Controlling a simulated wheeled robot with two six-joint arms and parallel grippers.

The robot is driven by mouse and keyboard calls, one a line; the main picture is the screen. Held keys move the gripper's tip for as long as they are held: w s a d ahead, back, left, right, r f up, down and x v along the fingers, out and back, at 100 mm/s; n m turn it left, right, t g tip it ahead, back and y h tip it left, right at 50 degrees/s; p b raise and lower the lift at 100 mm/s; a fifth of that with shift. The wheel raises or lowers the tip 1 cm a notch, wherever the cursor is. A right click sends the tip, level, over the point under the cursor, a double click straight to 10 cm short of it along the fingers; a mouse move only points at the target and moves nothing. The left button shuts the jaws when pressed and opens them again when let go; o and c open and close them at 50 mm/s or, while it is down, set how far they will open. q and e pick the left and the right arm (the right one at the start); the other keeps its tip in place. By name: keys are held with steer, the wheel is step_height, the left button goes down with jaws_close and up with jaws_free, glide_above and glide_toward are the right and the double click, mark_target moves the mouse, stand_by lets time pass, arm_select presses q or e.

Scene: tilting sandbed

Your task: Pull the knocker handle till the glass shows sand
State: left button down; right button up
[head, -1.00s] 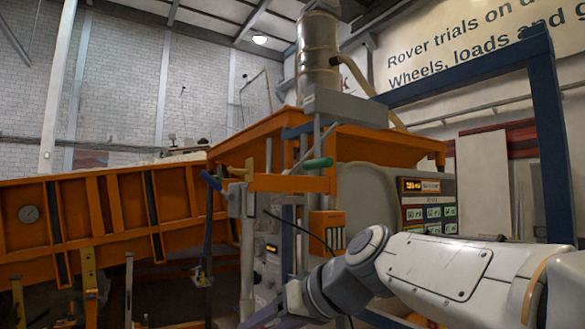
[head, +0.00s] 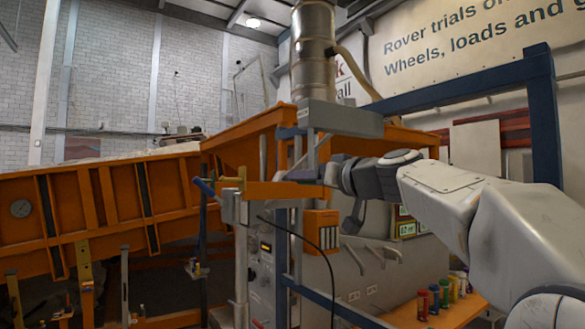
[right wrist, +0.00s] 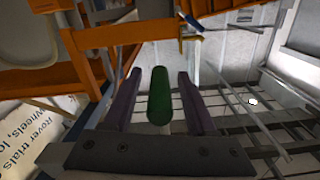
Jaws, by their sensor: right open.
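The green knocker handle (right wrist: 159,97) lies between the two purple fingers of my right gripper (right wrist: 158,90) in the right wrist view. The fingers stand apart, with a gap visible on each side of the handle. In the head view my right gripper (head: 303,174) is at the orange bracket (head: 275,189) below the metal drum (head: 313,52), and it hides the handle there. I cannot make out the glass or any sand in it. My left gripper is not in view.
A blue lever (head: 204,187) and a yellow handle (head: 231,182) stand left of the bracket. A blue frame (head: 547,120) rises at the right. Several coloured bottles (head: 440,291) stand on an orange table (head: 480,307). A black cable (head: 300,240) hangs below.

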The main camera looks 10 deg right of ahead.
steer(key=shift+p+x, duration=0.3)
steer(key=shift+x, duration=0.75)
steer(key=shift+c, duration=0.4)
jaws_close()
stand_by(0.3)
